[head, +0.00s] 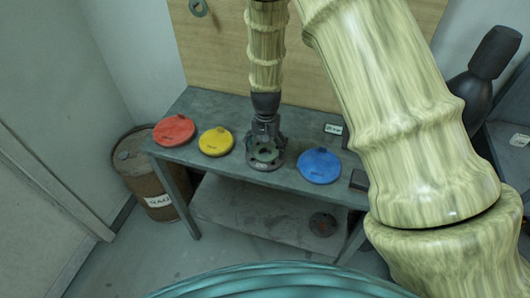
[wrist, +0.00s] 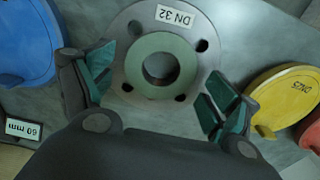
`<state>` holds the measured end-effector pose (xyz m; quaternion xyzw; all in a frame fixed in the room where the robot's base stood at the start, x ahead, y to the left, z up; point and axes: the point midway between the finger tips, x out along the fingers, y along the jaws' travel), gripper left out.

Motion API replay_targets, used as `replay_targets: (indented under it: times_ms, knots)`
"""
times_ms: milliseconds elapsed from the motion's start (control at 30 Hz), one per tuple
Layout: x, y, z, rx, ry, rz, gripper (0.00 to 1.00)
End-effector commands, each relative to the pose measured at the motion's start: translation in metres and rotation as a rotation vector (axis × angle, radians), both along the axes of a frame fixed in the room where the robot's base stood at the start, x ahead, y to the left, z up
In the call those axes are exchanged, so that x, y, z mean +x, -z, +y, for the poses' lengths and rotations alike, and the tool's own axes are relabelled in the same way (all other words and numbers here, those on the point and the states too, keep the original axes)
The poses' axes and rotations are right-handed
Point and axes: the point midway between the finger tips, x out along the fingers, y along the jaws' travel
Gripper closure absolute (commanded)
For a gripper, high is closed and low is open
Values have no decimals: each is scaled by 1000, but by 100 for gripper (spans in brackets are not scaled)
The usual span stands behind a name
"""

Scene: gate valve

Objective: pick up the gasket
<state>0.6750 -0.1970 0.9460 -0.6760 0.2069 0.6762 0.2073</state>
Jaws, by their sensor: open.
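The gasket, a flat pale green ring (wrist: 134,68), lies on a grey round flange (wrist: 208,66) labelled DN 32 in the wrist view. Its dark centre hole is open to view, and several bolt holes show around it. In the head view the gasket (head: 268,156) and flange sit on the bench, partly covered by my gripper (head: 265,142). My gripper points down above them with its jaws open. In the wrist view, its green-padded fingers (wrist: 160,88) stand on either side of the ring, apart from it, with nothing between them held.
On the bench (head: 225,178) stand red (head: 174,130), yellow (head: 216,141) and blue (head: 319,165) round covers. A small 60 mm sign (wrist: 22,129) lies near the blue one. A greenish ring (head: 198,8) hangs on the board behind. A rusty drum (head: 150,180) stands left.

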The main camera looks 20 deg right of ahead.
Motion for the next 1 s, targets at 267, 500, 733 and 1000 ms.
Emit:
replay_targets:
  times_ms: [267,500,733,1000]
  knots:
    - [0,3,0,0,0,0,12]
    - [0,5,0,0,0,0,12]
    - [0,5,0,0,0,0,19]
    - [0,4,0,0,0,0,53]
